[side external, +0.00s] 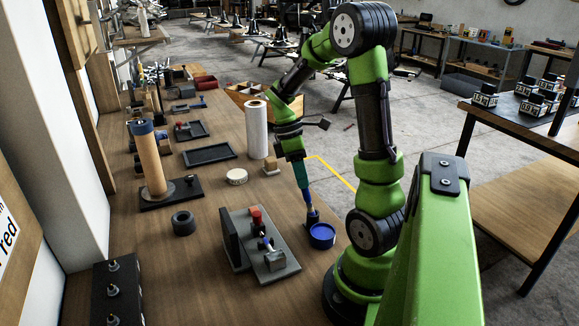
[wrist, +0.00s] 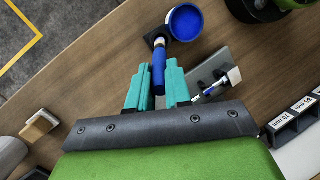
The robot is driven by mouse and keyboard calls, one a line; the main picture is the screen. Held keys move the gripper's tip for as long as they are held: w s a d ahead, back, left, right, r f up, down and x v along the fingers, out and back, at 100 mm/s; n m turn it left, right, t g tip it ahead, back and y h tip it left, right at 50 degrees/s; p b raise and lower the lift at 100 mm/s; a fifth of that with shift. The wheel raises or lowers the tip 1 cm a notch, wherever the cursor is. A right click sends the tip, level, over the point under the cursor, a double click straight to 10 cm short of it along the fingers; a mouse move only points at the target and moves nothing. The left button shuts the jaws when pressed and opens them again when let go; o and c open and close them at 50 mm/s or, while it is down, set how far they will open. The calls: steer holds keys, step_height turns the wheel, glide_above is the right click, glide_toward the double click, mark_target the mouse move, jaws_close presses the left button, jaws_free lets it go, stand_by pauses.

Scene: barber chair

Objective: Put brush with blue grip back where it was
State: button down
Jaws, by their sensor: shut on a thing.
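The brush with the blue grip (wrist: 159,70) is between the teal fingers of my gripper (wrist: 158,85), which is shut on it. In the side view the brush (side external: 309,198) points down below my gripper (side external: 305,188). Its lower end is at a small black holder (side external: 312,217), which also shows in the wrist view (wrist: 156,38). I cannot tell whether the tip is inside the holder or just above it. A round blue container (side external: 322,236) stands right beside the holder and shows in the wrist view (wrist: 186,22).
A grey fixture (side external: 272,262) with a red-topped part stands left of the brush. The bench edge is close on the right.

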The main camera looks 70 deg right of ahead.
steer(key=c, duration=1.1)
jaws_free()
steer(key=shift+o, duration=0.2)
steer(key=shift+r, duration=0.1)
steer(key=shift+r, duration=0.35)
steer(key=v, duration=1.2)
steer(key=a+m+t, duration=0.8)
steer(key=a+t, duration=0.3)
steer(key=a, duration=1.3)
steer(key=shift+s+a+r+m+y, duration=0.15)
steer(key=shift+s+m+y, duration=0.15)
steer(key=shift+m, duration=0.1)
